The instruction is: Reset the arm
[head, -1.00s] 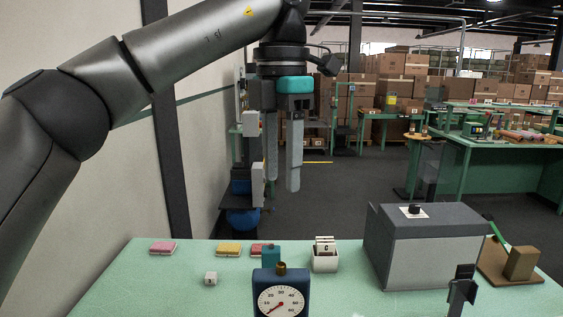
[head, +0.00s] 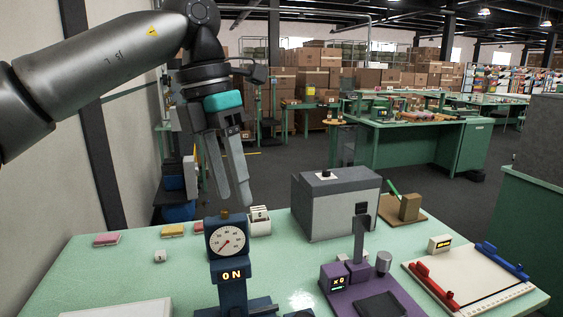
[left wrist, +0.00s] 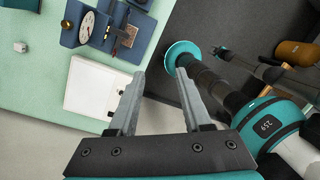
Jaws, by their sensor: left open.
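My left gripper (head: 236,203) hangs from the left arm with its fingers pointing down, at the upper left of the head view. Its fingers are apart with nothing between them. It appears above the green table (head: 90,268). In the left wrist view the two grey fingers (left wrist: 160,85) are spread and empty, with the table edge and dark floor beyond them. My right gripper is not in the head view.
On the table stand a blue dial device (head: 228,240) reading ON, a grey box (head: 335,210), a purple device (head: 345,285) and a white board (head: 470,280) with red and blue bars. A white panel (left wrist: 98,87) lies near the table edge. Grey floor lies beyond.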

